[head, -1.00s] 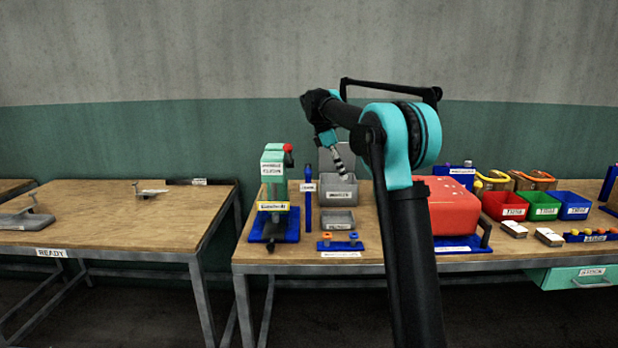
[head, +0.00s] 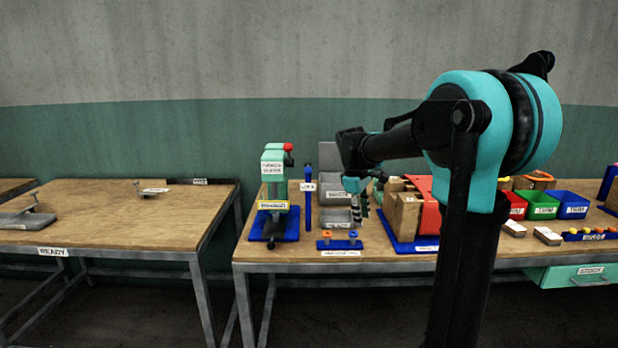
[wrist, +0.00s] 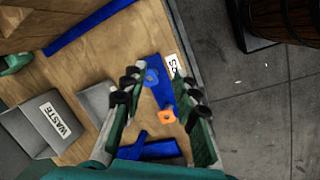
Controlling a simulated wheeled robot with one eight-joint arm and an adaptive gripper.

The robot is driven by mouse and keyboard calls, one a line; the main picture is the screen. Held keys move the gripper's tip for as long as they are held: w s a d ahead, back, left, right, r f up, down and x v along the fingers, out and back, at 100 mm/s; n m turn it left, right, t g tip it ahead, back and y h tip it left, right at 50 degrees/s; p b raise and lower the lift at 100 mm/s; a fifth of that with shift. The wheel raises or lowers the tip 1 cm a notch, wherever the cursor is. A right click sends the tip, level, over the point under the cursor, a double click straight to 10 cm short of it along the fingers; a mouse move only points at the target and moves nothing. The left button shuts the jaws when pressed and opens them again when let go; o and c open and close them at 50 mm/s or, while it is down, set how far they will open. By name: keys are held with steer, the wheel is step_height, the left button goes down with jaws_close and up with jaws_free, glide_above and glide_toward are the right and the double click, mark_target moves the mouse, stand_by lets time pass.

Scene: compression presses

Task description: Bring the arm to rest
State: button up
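My arm (head: 480,150) stands large at the right of the head view, its forearm reaching left over the workbench. My gripper (head: 360,215) hangs fingers-down above the bench, near a grey tray and the small blue rack (head: 340,244). In the wrist view my gripper (wrist: 155,100) has its two fingers well apart, with nothing held between them. The blue rack with a blue ring and an orange ring (wrist: 167,116) shows below, between the fingers.
A green press (head: 273,195) stands on the bench left of my gripper. A grey waste bin (wrist: 48,122) is nearby. A red object (head: 428,205) and wooden blocks (head: 403,215) are partly behind my arm. Coloured bins (head: 541,206) stand right. The left table (head: 110,215) is mostly clear.

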steer(key=s+d+f+m+t+y, duration=0.1)
steer(key=s+f+m, duration=0.4)
steer(key=s+f, duration=0.4)
steer(key=s+d+f+m+t+y, duration=0.1)
steer(key=s+f+m, duration=0.4)
steer(key=s, duration=1.3)
step_height(320, 180, down, 4)
steer(key=shift+d+f+m+t, duration=0.2)
steer(key=shift+d+m+t, duration=0.1)
steer(key=shift+m, duration=0.1)
steer(key=shift+w+d, duration=0.1)
